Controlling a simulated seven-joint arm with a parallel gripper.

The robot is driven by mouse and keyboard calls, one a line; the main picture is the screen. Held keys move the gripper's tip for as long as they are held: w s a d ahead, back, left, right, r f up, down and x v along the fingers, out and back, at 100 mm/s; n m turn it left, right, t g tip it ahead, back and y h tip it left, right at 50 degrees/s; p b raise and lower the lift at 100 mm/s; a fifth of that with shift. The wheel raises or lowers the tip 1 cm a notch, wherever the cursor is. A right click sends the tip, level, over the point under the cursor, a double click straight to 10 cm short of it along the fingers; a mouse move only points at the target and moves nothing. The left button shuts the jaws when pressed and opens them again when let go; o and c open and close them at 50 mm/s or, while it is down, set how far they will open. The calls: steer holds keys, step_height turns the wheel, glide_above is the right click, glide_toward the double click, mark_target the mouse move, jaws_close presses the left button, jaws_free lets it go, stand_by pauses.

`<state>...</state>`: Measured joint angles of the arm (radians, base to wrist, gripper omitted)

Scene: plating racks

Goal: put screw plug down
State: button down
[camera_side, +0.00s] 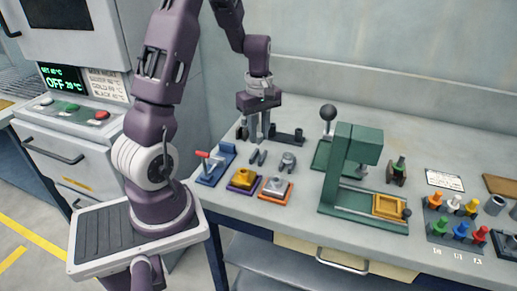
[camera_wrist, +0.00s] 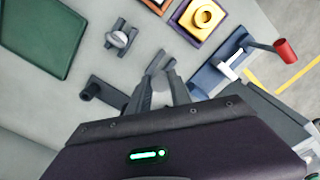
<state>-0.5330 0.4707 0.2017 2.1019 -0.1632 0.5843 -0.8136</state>
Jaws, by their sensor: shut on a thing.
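My gripper (camera_side: 259,136) points down over the left part of the bench, above the back-left tools. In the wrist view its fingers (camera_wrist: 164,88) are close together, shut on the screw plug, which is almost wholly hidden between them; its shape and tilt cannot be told. A small grey two-pronged rest (camera_side: 258,157) stands just in front of the fingers, and it also shows beyond the fingertips in the wrist view (camera_wrist: 160,62). A similar grey rest (camera_side: 288,162) to its right has a light rounded piece in it, clearer in the wrist view (camera_wrist: 122,38).
A dark bracket with a peg (camera_side: 290,136) lies close behind. A green press (camera_side: 350,165) stands to the right. Bare bench lies between the rests and press.

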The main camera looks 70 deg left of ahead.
mark_target(259, 141)
step_height(259, 141, down, 4)
steer(key=shift+f, duration=0.2)
steer(key=shift+f, duration=0.15)
steer(key=shift+f, duration=0.15)
steer(key=c, duration=1.2)
jaws_free()
